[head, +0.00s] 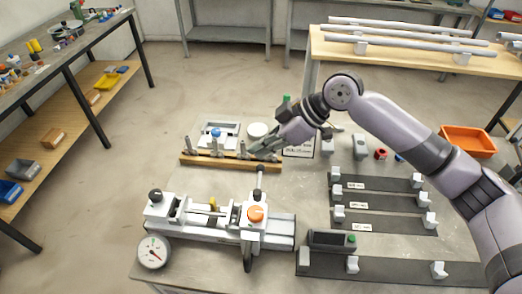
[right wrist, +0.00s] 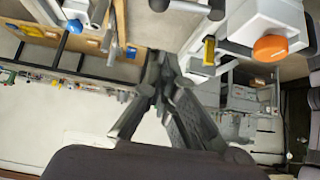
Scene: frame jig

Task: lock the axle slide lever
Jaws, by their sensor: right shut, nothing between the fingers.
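The white frame jig (head: 180,222) stands on the near left of the table. It carries an orange round knob (head: 256,213), a black knob (head: 155,195) and a small yellow part (head: 212,204). A grey upright rod (head: 260,180) rises behind the orange knob. I cannot tell for sure which part is the axle slide lever. My right gripper (head: 258,150) is shut and empty, beyond the jig and near the wooden rack. In the right wrist view the shut fingers (right wrist: 160,75) show, with the orange knob (right wrist: 270,48) and yellow part (right wrist: 209,50) to their right. My left gripper is not in view.
A wooden rack (head: 230,163) with several grey pegs lies behind the jig. A dial gauge (head: 153,251) is at its near left.

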